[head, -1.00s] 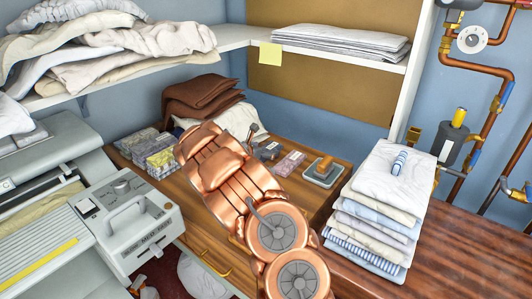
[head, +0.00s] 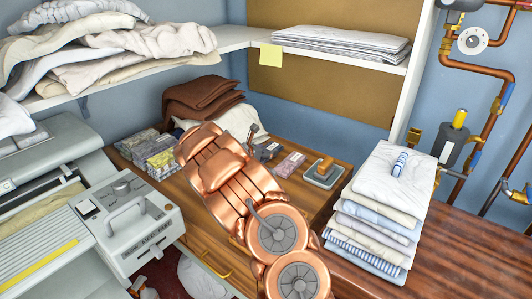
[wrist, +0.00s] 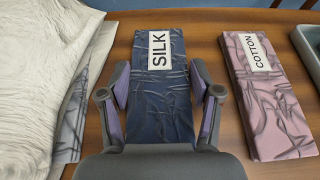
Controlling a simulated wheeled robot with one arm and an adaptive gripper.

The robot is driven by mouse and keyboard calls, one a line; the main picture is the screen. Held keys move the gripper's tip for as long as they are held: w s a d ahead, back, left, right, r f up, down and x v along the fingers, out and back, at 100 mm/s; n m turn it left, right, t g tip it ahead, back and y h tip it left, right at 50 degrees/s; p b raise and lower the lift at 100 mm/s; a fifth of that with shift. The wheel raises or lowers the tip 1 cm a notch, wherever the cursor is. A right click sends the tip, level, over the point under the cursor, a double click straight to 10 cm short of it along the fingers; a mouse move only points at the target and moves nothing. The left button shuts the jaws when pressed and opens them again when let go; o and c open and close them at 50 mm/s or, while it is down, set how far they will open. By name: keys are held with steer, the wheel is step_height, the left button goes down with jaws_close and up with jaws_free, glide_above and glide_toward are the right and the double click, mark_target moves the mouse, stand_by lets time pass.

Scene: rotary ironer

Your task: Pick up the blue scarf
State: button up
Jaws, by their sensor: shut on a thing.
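The blue scarf (wrist: 162,88) is a flat, dark blue folded piece with a white "SILK" label, lying on the wooden top in the wrist view. My gripper (wrist: 161,84) has one finger along each long side of it and is shut on it, near the middle of its length. The scarf's near end is hidden behind the gripper's body. It looks flat, and I cannot tell any gap beneath it. In the head view my copper-coloured arm covers much of this spot.
A pink "COTTON" piece (wrist: 268,92) lies close on the right, with a grey tray (head: 323,173) beyond it. Pale crumpled cloth (wrist: 45,70) lies on the left. A folded linen stack (head: 378,205) stands right of my arm; the ironer (head: 125,225) stands left.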

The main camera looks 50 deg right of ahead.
step_height(320, 180, up, 3)
steer(key=shift+f, duration=0.1)
steer(key=shift+s+a+r, duration=0.15)
steer(key=shift+a+r, duration=0.05)
steer(key=shift+r, duration=0.05)
steer(key=s+a, duration=0.3)
steer(key=s+a+r+b, duration=0.1)
steer(key=s+a, duration=0.3)
steer(key=s+a+b, duration=0.1)
steer(key=s+a, duration=0.2)
steer(key=a, duration=0.1)
steer(key=shift+s+a+r, duration=0.2)
steer(key=shift+s+a, duration=0.05)
steer(key=shift+r, duration=0.1)
